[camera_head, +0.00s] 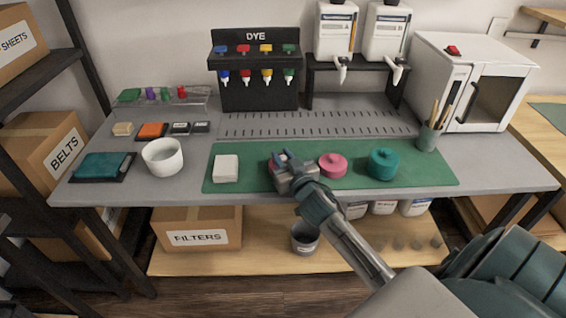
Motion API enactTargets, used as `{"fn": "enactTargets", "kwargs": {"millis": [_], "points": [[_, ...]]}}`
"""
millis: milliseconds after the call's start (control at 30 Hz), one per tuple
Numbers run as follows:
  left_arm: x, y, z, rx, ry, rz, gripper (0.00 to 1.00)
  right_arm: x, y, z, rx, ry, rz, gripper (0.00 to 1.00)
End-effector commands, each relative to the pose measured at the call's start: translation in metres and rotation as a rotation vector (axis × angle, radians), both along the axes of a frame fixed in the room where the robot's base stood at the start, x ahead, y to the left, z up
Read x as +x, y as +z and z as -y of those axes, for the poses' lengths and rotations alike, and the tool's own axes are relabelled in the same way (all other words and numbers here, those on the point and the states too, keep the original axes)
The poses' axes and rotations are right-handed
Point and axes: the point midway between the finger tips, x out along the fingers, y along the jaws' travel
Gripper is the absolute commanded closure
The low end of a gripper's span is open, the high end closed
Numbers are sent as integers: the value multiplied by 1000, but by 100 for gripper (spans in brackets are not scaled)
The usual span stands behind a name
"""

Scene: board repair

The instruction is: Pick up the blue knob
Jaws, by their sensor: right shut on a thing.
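My right gripper (285,164) reaches in from the lower right to the green mat (237,158). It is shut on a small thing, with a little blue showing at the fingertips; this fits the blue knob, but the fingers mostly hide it. A pink round piece with a knob (333,167) and a larger teal one (383,166) stand to the right on the mat. My left gripper is not in view.
A white block (226,169) lies left on the mat, with a white bowl (162,157) beyond it. A dye rack (254,90) stands at the back. A brush cup (428,139) and a white oven-like box (475,80) are at the right.

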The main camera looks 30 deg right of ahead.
Motion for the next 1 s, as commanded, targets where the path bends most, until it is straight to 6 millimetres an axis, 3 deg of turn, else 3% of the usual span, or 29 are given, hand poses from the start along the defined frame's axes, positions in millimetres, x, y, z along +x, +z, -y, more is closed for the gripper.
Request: {"fn": "enactTargets", "kwargs": {"millis": [267, 433, 1000], "points": [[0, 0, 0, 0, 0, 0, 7, -4, 4, 0, -1, 0, 1, 100], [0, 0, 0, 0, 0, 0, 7, -17, 18, -3, -1, 1, 2, 100], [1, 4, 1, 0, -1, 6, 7, -117, 69, -19, -2, 2, 0, 100]]}}
